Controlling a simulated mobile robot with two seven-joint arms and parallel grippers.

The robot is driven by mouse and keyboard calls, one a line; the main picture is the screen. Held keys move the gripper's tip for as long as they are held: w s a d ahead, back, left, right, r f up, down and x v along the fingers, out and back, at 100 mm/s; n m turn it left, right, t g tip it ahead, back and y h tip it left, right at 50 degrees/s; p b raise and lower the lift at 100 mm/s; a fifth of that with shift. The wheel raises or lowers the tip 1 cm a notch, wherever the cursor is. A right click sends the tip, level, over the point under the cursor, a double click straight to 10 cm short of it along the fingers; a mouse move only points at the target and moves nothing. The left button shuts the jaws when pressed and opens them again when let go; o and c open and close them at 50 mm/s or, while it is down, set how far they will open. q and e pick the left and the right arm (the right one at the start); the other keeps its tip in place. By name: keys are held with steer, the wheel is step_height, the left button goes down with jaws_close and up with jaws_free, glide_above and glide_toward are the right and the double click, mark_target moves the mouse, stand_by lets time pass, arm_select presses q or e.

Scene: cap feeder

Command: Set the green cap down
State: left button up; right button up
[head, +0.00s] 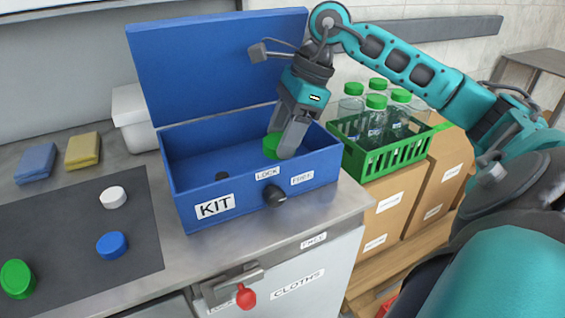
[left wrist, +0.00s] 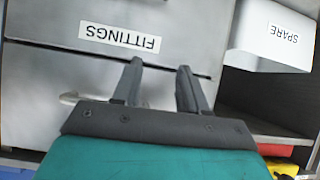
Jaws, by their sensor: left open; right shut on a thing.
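My right gripper (head: 285,147) is shut on a green cap (head: 271,146). It holds the cap inside the open blue KIT box (head: 185,210), in the right part of the box. I cannot tell whether the cap touches the box floor. Another green cap (head: 17,279) lies on the dark mat (head: 60,225) at the left. My left gripper (left wrist: 158,66) shows only in the left wrist view, open and empty, in front of a drawer front labelled FITTINGS (left wrist: 120,38).
A white cap (head: 113,197) and a blue cap (head: 112,245) lie on the mat. A small dark thing (head: 222,176) is in the box. The box's blue lid (head: 210,65) stands open behind. A green crate of bottles (head: 385,157) stands right of the box.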

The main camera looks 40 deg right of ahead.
step_height(320, 180, down, 5)
steer(key=shift+r+b, duration=0.1)
steer(key=shift+b, duration=0.5)
arm_select(q)
steer(key=shift+s+a+f, duration=0.1)
steer(key=shift+s+f, duration=0.1)
steer(key=shift+f, duration=0.8)
arm_select(e)
steer(key=shift+f, duration=0.2)
steer(key=shift+f, duration=0.15)
steer(key=o, duration=0.7)
arm_select(q)
steer(key=shift+f, duration=0.15)
arm_select(e)
steer(key=shift+o, duration=0.2)
